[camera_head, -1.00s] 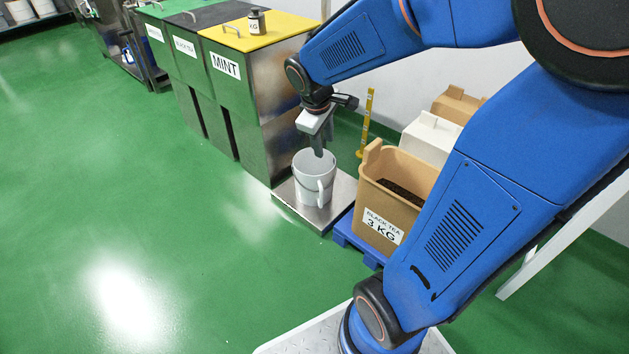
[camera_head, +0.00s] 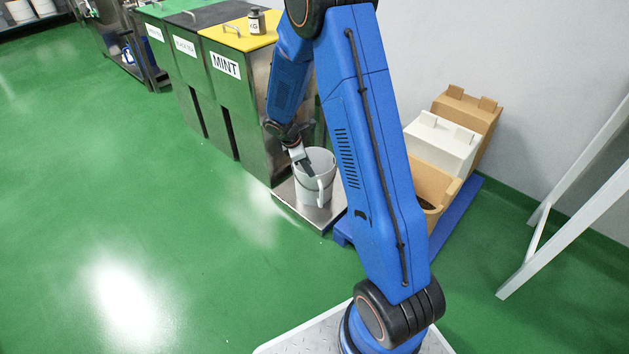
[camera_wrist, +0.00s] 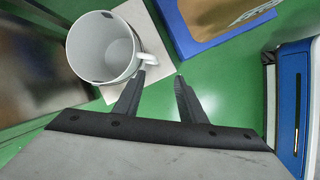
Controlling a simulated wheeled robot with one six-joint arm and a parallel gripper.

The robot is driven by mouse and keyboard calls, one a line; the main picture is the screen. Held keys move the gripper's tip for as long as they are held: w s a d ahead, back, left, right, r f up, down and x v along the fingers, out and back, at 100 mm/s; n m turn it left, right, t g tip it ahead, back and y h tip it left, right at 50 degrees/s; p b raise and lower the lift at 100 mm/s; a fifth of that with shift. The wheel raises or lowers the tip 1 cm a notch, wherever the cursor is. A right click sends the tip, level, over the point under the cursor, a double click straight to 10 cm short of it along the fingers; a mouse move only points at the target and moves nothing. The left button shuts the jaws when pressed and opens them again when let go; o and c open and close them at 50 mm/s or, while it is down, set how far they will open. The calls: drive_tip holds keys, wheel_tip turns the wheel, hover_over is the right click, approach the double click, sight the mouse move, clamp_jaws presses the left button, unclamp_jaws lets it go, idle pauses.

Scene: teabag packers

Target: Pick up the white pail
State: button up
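The white pail (camera_head: 318,190) stands upright on a flat metal platform (camera_head: 283,200) beside the steel bins. Its handle is on the side toward me. My gripper (camera_head: 308,172) is at the pail's upper left side in the head view; whether it touches cannot be told there. In the wrist view the pail (camera_wrist: 88,50) is at upper left, empty inside, with its handle (camera_wrist: 148,59) pointing right toward the fingers. My gripper (camera_wrist: 162,82) is open there, its two dark fingers apart with green floor between them. The left fingertip appears close to the handle.
A steel bin with a yellow lid (camera_head: 240,32) labelled MINT stands directly behind the platform. The green floor at left is clear.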

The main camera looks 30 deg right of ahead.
drive_tip(key=n, duration=0.2)
approach(321, 196)
drive_tip(key=shift+w+x, duration=0.15)
drive_tip(key=shift+x, duration=1.75)
drive_tip(key=shift+w+x, duration=0.15)
drive_tip(key=shift+x, duration=1.75)
drive_tip(key=shift+w+x, duration=0.15)
drive_tip(key=shift+x, duration=1.75)
clamp_jaws()
